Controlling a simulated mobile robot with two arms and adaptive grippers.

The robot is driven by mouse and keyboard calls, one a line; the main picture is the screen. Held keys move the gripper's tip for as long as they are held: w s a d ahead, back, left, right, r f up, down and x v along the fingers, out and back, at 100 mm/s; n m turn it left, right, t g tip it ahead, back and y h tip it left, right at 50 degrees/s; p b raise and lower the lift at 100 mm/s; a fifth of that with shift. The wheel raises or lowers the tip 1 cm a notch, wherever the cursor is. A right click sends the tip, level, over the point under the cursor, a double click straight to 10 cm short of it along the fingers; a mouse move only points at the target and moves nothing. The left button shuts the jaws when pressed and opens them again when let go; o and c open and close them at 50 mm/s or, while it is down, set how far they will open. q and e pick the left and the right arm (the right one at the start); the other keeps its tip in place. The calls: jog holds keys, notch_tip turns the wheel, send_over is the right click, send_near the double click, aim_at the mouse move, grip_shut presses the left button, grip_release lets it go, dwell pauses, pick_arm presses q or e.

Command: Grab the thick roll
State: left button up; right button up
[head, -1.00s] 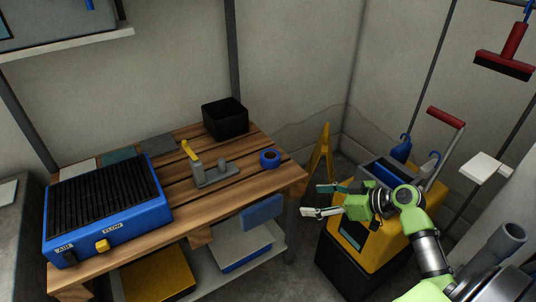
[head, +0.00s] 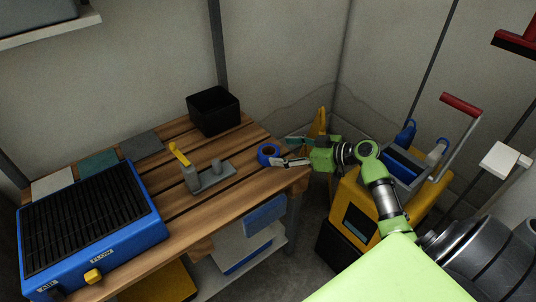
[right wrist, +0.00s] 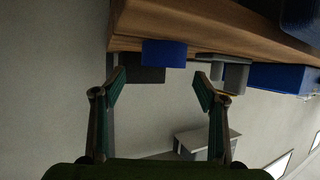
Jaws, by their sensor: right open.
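The thick roll is a blue ring-shaped roll (head: 268,153) lying on the right end of the slatted wooden table (head: 240,187). In the right wrist view the roll (right wrist: 164,53) shows as a blue block at the table edge, ahead of and between the open fingers. My right gripper (head: 290,151) is open and empty, with its fingertips just right of the roll; I cannot tell if one touches it. It also shows in the right wrist view (right wrist: 160,85). My left gripper is not in view.
A grey stand with a yellow-handled tool (head: 185,165) is left of the roll. A black box (head: 213,111) stands behind. A blue machine with a black grille (head: 90,225) fills the table's left end. A yellow cart (head: 358,215) stands right of the table.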

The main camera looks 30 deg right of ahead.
aim_at(263, 151)
jog(key=shift+x, duration=1.05)
jog(key=shift+s+a+f+x, duration=0.1)
jog(key=shift+x, duration=1.25)
jog(key=shift+s+a+f+x, duration=0.1)
jog(key=shift+x, duration=1.25)
jog(key=c, duration=1.2)
